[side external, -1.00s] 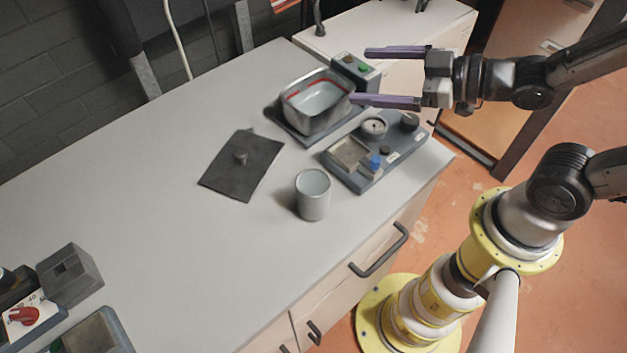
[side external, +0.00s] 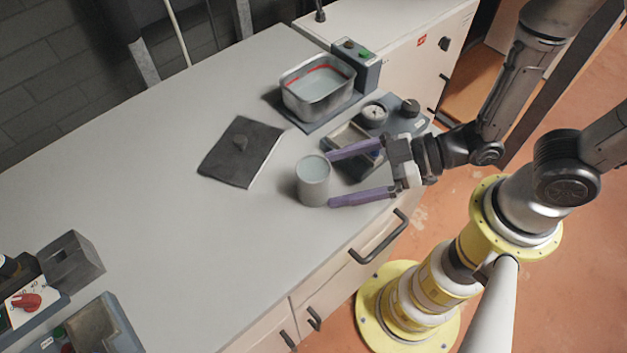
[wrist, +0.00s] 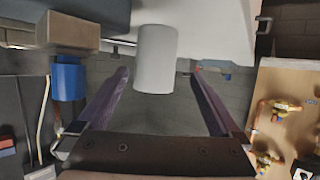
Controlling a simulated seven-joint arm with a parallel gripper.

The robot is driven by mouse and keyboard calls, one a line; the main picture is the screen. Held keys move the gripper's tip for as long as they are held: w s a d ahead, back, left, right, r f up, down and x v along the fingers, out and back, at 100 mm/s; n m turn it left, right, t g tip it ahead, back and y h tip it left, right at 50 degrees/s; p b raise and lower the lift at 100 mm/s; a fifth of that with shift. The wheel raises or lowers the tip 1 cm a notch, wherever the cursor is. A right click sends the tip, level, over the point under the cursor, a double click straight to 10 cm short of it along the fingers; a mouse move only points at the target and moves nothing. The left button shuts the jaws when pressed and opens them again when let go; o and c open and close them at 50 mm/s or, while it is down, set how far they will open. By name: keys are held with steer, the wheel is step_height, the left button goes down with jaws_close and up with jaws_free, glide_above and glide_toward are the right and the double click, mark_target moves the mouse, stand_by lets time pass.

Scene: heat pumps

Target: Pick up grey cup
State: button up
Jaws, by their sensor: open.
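The grey cup (side external: 313,183) stands upright on the grey worktop near its front edge. In the wrist view the cup (wrist: 156,60) shows ahead of the fingers, nearly centred between them. My gripper (side external: 330,178) is open, with its two purple fingers pointing left at the cup from the right. The fingertips are close to the cup's right side; I cannot tell whether they touch it. In the wrist view my gripper (wrist: 160,82) has nothing between its fingers near the palm.
A control panel with a gauge (side external: 374,113) lies behind my gripper, close to the upper finger. A metal basin (side external: 318,92) stands farther back. The worktop's left middle is clear.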

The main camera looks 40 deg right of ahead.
mark_target(301, 182)
steer(key=shift+w+d+x, duration=0.1)
steer(key=shift+w+x, duration=0.05)
steer(key=shift+x, duration=1.8)
steer(key=shift+w+d+x, duration=0.1)
steer(key=shift+x, duration=1.85)
jaws_close()
